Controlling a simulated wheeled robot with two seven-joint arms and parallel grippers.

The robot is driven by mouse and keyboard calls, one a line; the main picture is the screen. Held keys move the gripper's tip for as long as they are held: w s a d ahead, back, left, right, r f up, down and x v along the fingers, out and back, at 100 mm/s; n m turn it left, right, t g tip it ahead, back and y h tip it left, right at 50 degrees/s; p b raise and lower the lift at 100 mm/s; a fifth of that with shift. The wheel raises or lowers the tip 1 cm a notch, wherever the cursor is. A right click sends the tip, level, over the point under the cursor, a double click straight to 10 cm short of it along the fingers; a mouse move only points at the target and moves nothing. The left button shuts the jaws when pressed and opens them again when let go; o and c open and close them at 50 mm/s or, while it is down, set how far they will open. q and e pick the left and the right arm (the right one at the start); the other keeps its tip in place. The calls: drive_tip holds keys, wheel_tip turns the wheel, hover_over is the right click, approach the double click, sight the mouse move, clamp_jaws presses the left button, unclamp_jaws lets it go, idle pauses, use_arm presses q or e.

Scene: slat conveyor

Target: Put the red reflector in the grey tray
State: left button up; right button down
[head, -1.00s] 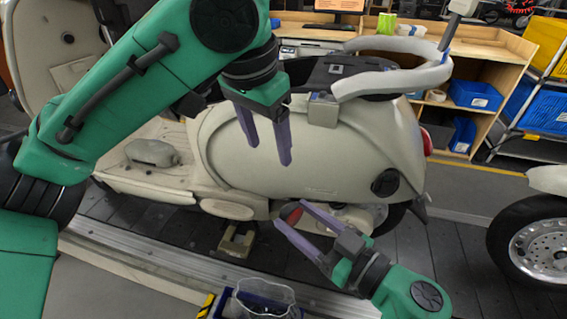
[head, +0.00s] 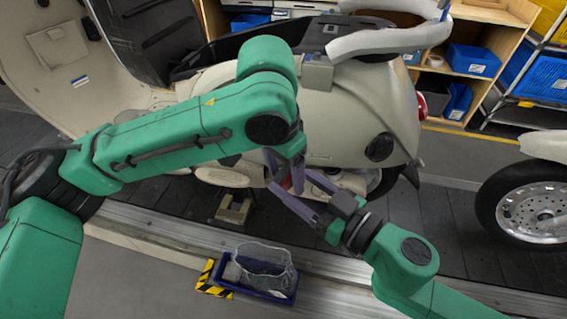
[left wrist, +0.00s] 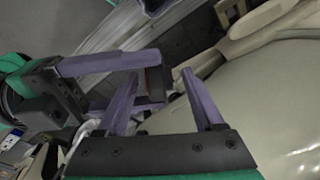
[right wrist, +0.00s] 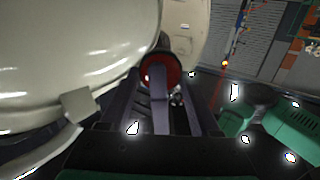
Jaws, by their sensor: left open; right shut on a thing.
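The red reflector (right wrist: 170,70) is a small red disc between the fingertips of my right gripper (right wrist: 157,78), which is shut on it. It also shows as a dark red patch in the left wrist view (left wrist: 153,80). In the head view the fingers mostly hide it. My left gripper (left wrist: 160,73) is open and comes down from above. Its two fingers are on either side of the reflector and the right fingertips; I cannot tell whether they touch it. I cannot make out a grey tray in any view.
A cream scooter (head: 330,120) stands on the dark slat conveyor (head: 440,210), close behind both grippers. A blue bin (head: 262,290) with a clear bag is in front of the conveyor's edge. Another scooter's wheel (head: 540,215) is at the right. Blue boxes (head: 473,60) fill shelves behind.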

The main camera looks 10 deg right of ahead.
use_arm(q)
clamp_jaws()
use_arm(e)
drive_tip(key=shift+c, duration=0.2)
unclamp_jaws()
drive_tip(key=shift+f, duration=0.1)
